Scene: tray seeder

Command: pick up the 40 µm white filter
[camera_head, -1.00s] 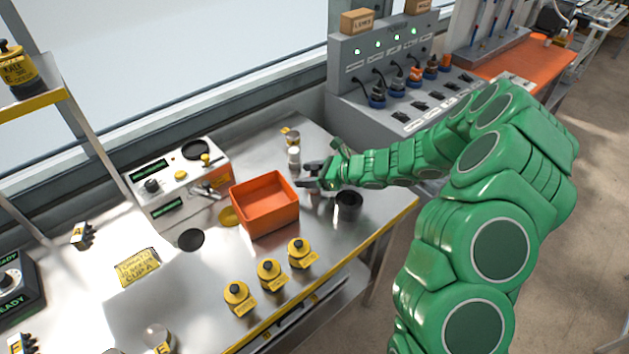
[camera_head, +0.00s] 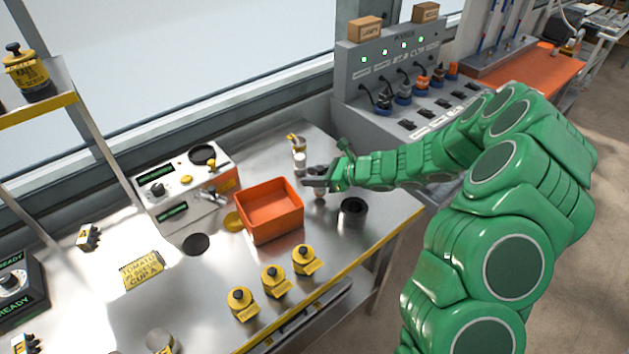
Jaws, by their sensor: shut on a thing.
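My gripper (camera_head: 314,182) is over the steel table, just right of the orange bin. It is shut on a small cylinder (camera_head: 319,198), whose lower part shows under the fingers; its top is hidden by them. Whether it is clear of the table I cannot tell. A small white cylinder (camera_head: 300,158) stands behind the gripper, close to a small part with a yellow top (camera_head: 295,141). No 40 µm marking is readable on any of these, so I cannot tell which is the white filter.
The orange bin (camera_head: 270,228) stands left of the gripper and a black cup (camera_head: 353,211) right of it. Several yellow-labelled jars (camera_head: 274,280) line the front. A grey instrument (camera_head: 184,182) stands at left, and a grey socket panel (camera_head: 398,75) behind my arm.

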